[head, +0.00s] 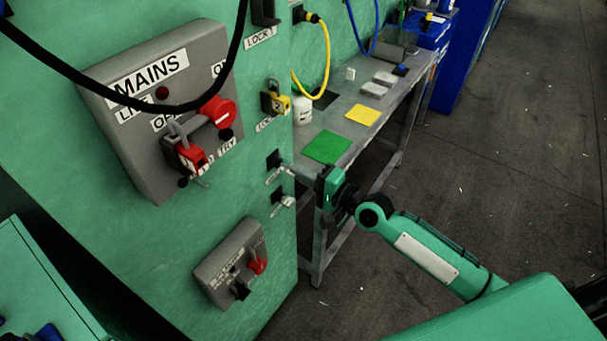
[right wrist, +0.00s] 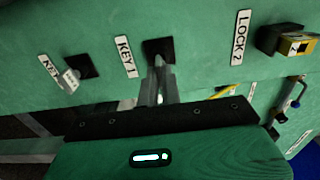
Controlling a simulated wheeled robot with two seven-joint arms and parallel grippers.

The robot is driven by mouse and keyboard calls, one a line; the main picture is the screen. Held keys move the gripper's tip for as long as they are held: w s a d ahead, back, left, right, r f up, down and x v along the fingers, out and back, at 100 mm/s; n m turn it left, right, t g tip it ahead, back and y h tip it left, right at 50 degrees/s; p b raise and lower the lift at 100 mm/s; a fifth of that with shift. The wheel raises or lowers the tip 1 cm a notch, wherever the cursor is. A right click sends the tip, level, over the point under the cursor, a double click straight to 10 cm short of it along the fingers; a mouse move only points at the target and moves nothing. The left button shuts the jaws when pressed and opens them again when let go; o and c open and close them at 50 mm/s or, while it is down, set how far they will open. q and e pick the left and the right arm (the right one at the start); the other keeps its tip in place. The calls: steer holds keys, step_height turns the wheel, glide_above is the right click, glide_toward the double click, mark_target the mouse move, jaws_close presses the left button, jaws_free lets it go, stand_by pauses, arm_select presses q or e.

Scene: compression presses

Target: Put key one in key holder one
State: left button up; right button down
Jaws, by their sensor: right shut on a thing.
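My right gripper (head: 293,171) reaches the green panel from the right and is shut. In the right wrist view its fingertips (right wrist: 159,92) are closed together right at key holder one, a black square (right wrist: 158,47) beside the KEY 1 label (right wrist: 124,57). The holder also shows in the head view (head: 273,158). Key one is between the fingers but mostly hidden by them; I cannot tell how far it sits in the holder. My left gripper is not in view.
Key holder two (right wrist: 85,64) has a key with a white tag (right wrist: 70,80) close beside. A yellow padlock (right wrist: 299,45) hangs at LOCK 2. The mains box (head: 150,130) carries a red padlock (head: 190,156). A metal table (head: 350,140) stands right of the panel.

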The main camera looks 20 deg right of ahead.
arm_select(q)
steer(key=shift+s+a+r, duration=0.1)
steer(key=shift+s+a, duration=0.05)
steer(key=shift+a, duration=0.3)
arm_select(e)
steer(key=shift+x, duration=0.9)
steer(key=c, duration=1.5)
jaws_free()
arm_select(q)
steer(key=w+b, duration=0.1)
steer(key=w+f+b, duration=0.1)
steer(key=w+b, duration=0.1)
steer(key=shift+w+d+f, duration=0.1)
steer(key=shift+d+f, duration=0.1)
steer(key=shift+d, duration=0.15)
arm_select(e)
steer(key=v, duration=1.3)
steer(key=shift+s+d, duration=0.2)
steer(key=shift+s, duration=0.05)
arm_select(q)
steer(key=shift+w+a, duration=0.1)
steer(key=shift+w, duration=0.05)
